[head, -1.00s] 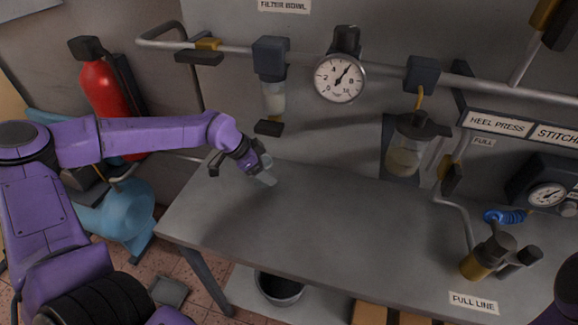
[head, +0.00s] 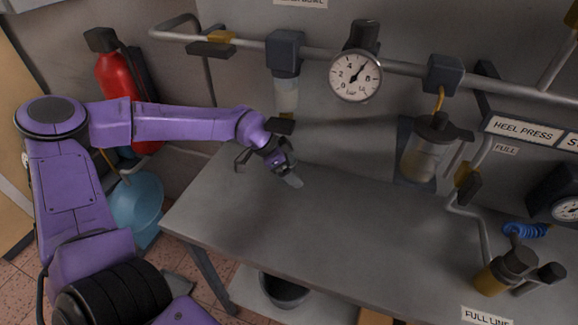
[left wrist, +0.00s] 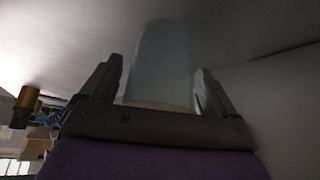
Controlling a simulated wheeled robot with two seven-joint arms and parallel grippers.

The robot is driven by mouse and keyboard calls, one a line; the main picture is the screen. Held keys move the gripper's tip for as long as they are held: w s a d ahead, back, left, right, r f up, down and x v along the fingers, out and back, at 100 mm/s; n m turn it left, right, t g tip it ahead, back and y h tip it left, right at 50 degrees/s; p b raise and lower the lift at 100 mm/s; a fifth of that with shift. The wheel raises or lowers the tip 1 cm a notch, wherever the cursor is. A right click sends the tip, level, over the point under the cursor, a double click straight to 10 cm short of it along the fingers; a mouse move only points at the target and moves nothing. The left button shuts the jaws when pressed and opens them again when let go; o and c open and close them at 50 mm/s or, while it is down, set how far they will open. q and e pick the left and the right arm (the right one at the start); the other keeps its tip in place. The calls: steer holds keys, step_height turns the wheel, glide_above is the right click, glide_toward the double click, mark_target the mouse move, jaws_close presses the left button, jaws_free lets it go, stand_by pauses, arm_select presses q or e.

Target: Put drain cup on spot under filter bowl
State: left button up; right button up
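My left gripper (head: 284,170) is over the back left part of the bench, below the filter bowl. It is shut on the drain cup (head: 293,182), a small pale translucent cup that looks tilted. In the left wrist view the cup (left wrist: 160,62) stands between the two dark fingers. I cannot tell whether the cup touches the bench. No marked spot shows under the bowl. My right gripper is out of view.
The grey bench (head: 330,235) is clear in the middle. A pressure gauge (head: 355,76) and a clear lubricator bowl (head: 427,150) hang along the pipe. A brass-coloured can (head: 497,275) stands at the right. A black bucket (head: 284,290) is below the bench.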

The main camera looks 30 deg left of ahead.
arm_select(q)
steer(key=shift+r+p, duration=0.3)
steer(key=shift+r, duration=0.1)
steer(key=shift+s+a+r, duration=0.2)
steer(key=shift+a+r, duration=0.05)
steer(key=v, duration=0.4)
steer(key=shift+s+r+p, duration=0.15)
steer(key=shift+r+p, duration=0.2)
steer(key=shift+r, duration=0.05)
steer(key=shift+s+a+p, duration=0.65)
steer(key=shift+p, duration=0.4)
steer(key=shift+s+a+p, duration=0.1)
steer(key=shift+s+p, duration=0.1)
steer(key=shift+p, duration=0.15)
steer(key=shift+s+a+f+p, duration=0.15)
steer(key=shift+s+a+p, duration=0.45)
steer(key=shift+p, duration=0.3)
steer(key=s+a+b, duration=0.1)
steer(key=s+a, duration=0.1)
steer(key=s+a+f+b, duration=0.1)
steer(key=s+a, duration=0.1)
steer(key=s, duration=0.1)
steer(key=shift+a, duration=0.3)
steer(key=shift+s+a+r, duration=0.25)
steer(key=shift+s+a, duration=0.1)
steer(key=shift+s, duration=0.05)
